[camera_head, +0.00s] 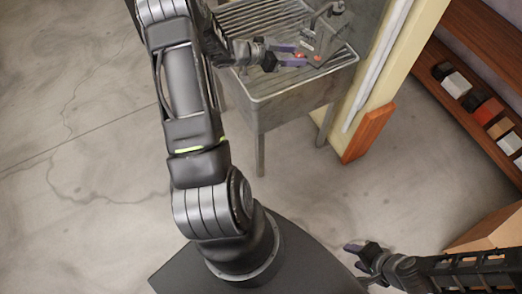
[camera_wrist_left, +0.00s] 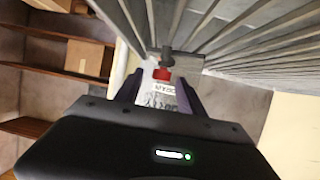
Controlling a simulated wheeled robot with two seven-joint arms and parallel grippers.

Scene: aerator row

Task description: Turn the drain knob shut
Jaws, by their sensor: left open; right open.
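The drain knob (camera_head: 301,56) is a small red part on the grey metal unit at the top centre of the head view. In the left wrist view the red knob (camera_wrist_left: 162,74) sits above a pale label, whose lettering is partly legible. My right gripper (camera_head: 356,266) is open and empty at the lower right, far from the knob.
The knob's unit stands over a grey metal sink (camera_head: 300,90) with a slatted top. A yellow post (camera_head: 395,70) with an orange-brown base is to its right. A wooden shelf (camera_head: 455,95) holds several small boxes. A cardboard box (camera_head: 490,232) stands at the lower right. The concrete floor at left is clear.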

